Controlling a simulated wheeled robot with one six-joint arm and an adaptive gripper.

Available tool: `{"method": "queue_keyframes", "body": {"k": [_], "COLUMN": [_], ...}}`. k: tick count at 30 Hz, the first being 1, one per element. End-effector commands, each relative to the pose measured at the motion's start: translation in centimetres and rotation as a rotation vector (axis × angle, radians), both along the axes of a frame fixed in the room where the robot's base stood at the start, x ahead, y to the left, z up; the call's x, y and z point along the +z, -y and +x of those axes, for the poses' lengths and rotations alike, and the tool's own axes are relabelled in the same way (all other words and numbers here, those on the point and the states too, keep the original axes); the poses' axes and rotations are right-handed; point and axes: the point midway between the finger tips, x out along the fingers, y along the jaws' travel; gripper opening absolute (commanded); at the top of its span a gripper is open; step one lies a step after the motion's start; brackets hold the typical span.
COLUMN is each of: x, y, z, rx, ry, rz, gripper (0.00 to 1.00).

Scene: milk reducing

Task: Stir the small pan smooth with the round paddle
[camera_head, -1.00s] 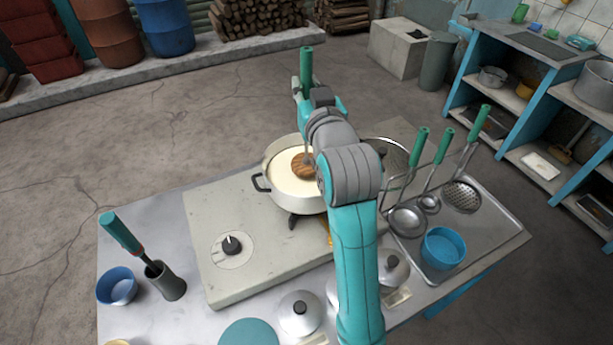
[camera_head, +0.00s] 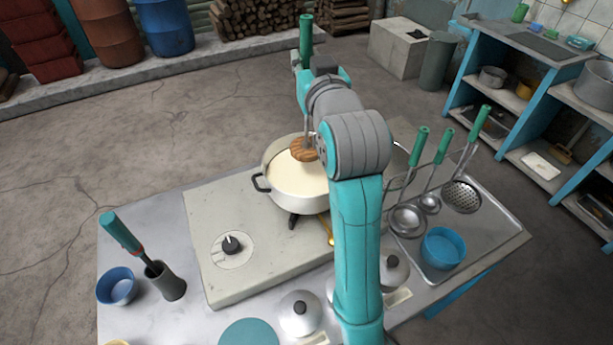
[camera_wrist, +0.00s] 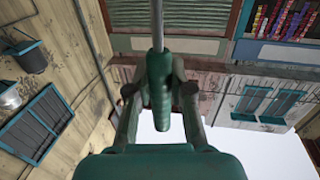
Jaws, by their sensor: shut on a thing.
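The round wooden paddle (camera_head: 302,151) hangs head down over the far side of a pale two-handled pan (camera_head: 267,194) of smooth-looking cream-white milk (camera_head: 293,180). I cannot tell whether its lower edge touches the milk. The paddle's green handle (camera_head: 306,35) points up. My gripper (camera_head: 320,78) is shut on this handle above the pan, partly hidden by my arm. In the wrist view the two fingers of my gripper (camera_wrist: 158,95) clasp the green handle (camera_wrist: 159,85). A second vessel (camera_head: 401,150) is mostly hidden behind my arm.
The pan stands on a grey stove block (camera_head: 215,205) with a black knob (camera_head: 231,244). A metal tray (camera_head: 490,240) on the right holds ladles, a skimmer (camera_head: 461,196) and a blue bowl (camera_head: 443,248). A grey holder (camera_head: 166,282) and blue bowl (camera_head: 117,287) stand front left.

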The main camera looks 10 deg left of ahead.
Motion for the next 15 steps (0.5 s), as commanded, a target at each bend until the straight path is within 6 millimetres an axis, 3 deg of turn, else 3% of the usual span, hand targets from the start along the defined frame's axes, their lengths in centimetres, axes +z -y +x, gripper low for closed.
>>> {"method": "queue_keyframes", "body": {"k": [9, 15], "x": [0.1, 1.3], "y": [0.0, 0.0], "z": [0.0, 0.0], "rx": [0.0, 0.0], "ry": [0.002, 0.003], "rz": [0.001, 0.001], "gripper": [0.0, 0.0]}}
